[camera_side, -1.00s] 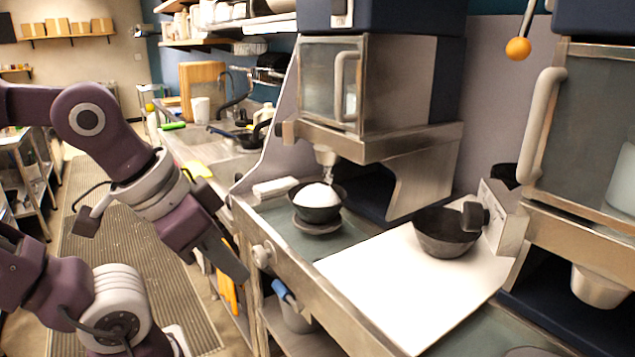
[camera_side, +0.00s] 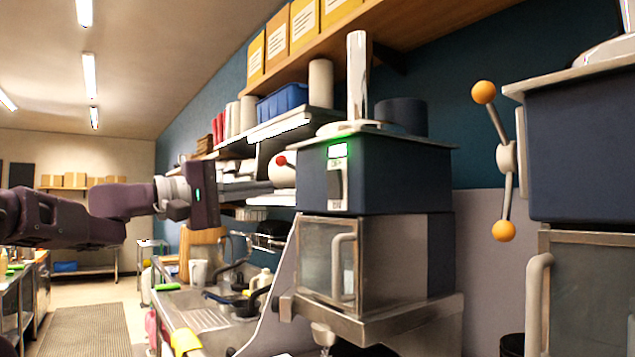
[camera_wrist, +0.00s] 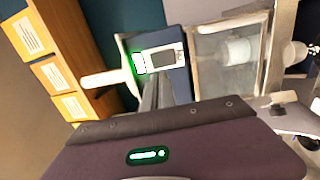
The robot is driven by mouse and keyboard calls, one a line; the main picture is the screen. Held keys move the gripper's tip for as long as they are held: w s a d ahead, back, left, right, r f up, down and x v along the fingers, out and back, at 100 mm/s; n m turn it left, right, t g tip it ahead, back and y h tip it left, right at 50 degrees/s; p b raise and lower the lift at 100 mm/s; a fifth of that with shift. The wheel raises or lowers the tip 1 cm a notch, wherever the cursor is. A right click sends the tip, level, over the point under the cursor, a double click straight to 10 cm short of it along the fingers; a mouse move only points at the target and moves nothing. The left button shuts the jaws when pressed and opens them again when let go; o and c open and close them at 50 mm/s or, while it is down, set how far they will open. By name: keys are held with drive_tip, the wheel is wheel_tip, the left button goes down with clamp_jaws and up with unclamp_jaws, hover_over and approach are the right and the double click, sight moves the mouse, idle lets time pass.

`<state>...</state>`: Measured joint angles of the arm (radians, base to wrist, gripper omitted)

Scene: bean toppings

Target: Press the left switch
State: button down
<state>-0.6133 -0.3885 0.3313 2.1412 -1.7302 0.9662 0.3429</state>
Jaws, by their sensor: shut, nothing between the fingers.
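The left switch (camera_side: 337,186) is a dark rocker on a pale panel, on the front of the left machine's blue upper box (camera_side: 395,175). A lit green display (camera_side: 338,150) sits above it. In the wrist view, the switch (camera_wrist: 163,55) and green display (camera_wrist: 139,62) appear turned sideways. My gripper (camera_side: 292,193) is shut and empty. It points level toward the box from the left, with its tips short of the switch in the side view. In the wrist view, my gripper's fingers (camera_wrist: 156,80) reach just below the panel. Contact cannot be told.
A red-tipped lever (camera_side: 281,160) with a white round body is close above my fingers. The machine's glass door with its handle (camera_side: 343,265) is below. A second machine (camera_side: 580,160) with an orange-balled lever (camera_side: 505,160) stands at right. Shelves (camera_side: 270,125) are behind.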

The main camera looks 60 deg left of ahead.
sight(330, 177)
drive_tip(key=shift+s+a+r, duration=0.15)
drive_tip(key=shift+a+r, duration=0.15)
drive_tip(key=shift+a, duration=0.2)
drive_tip(key=w, duration=0.4)
drive_tip(key=w+r, duration=0.1)
drive_tip(key=w, duration=0.9)
drive_tip(key=shift+d+r, duration=0.1)
drive_tip(key=shift+r, duration=0.3)
